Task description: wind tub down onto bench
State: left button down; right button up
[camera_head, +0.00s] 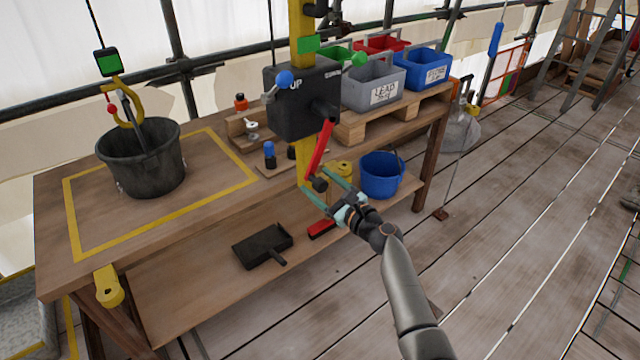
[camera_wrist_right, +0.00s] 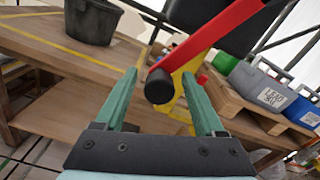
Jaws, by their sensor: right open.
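The black tub (camera_head: 141,160) hangs from a yellow hook (camera_head: 124,100) over the left of the bench (camera_head: 214,216), inside a yellow outlined rectangle. I cannot tell whether its base touches the bench. The winch box (camera_head: 303,98) is black, on a yellow post, with a red crank arm (camera_head: 321,148) pointing down to a dark handle (camera_head: 318,185). My right gripper (camera_head: 325,184) is open, its fingers at the crank handle. In the right wrist view the handle (camera_wrist_right: 160,87) shows between the green fingers (camera_wrist_right: 160,95), apart from both. My left gripper is not in view.
A blue bucket (camera_head: 381,176), a dark dustpan (camera_head: 263,247) and a red brush (camera_head: 322,229) are on the lower shelf. Grey (camera_head: 373,87) and blue (camera_head: 424,70) bins stand on a pallet behind the winch. The plank floor at right is mostly clear.

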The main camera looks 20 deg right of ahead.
jog(key=v, duration=1.2)
jog(key=shift+s+p, duration=0.25)
jog(key=shift+p, duration=0.1)
jog(key=shift+d, duration=0.1)
jog(key=s+a+f+n+g+h, duration=0.1)
jog(key=s+a+f+n+g, duration=0.15)
jog(key=s+f+n, duration=0.45)
jog(key=s+a+f+n+g+h, duration=0.1)
jog(key=s+a+f+n+g, duration=0.15)
jog(key=s+f+n, duration=0.5)
jog(key=s+a+f+n+g+h, duration=0.1)
jog(key=s+a+f+n+g, duration=0.1)
jog(key=s+f+n, duration=0.5)
jog(key=s+n, duration=0.4)
jog(key=n, duration=0.5)
jog(key=shift+s+a+g+h, duration=0.15)
jog(key=shift+a+g+h, duration=0.15)
jog(key=shift+g+h, duration=0.1)
